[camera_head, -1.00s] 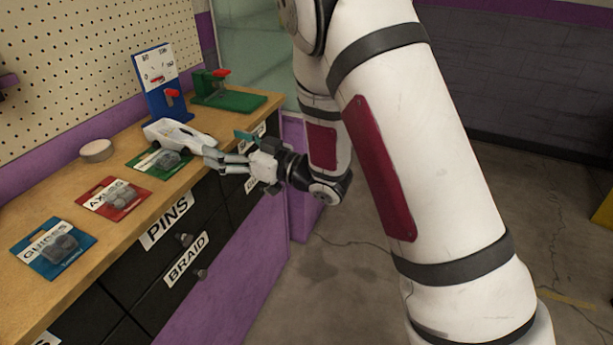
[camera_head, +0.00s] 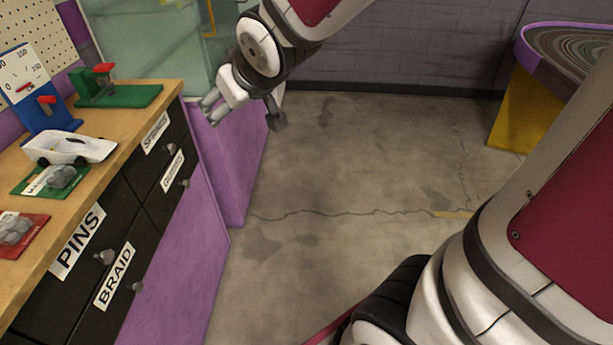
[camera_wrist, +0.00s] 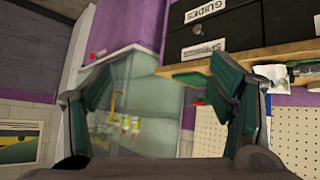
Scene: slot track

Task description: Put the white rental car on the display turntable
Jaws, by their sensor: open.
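The white car (camera_head: 68,149) stands on the wooden workbench (camera_head: 120,128) at the left of the head view, behind a green card pack. My gripper (camera_head: 208,106) is off the bench's far right end, in front of the glass case, apart from the car. In the wrist view my gripper (camera_wrist: 160,88) has its fingers spread with nothing between them. A white shape (camera_wrist: 272,76) by the bench edge there may be the car; I cannot be sure.
A blue gauge stand (camera_head: 38,100) and a green tool (camera_head: 115,92) stand behind the car. A red pack (camera_head: 18,232) lies nearer. The glass case (camera_head: 165,40) is behind my gripper. A purple-edged track table (camera_head: 565,50) is at the right; open floor (camera_head: 350,160) lies between.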

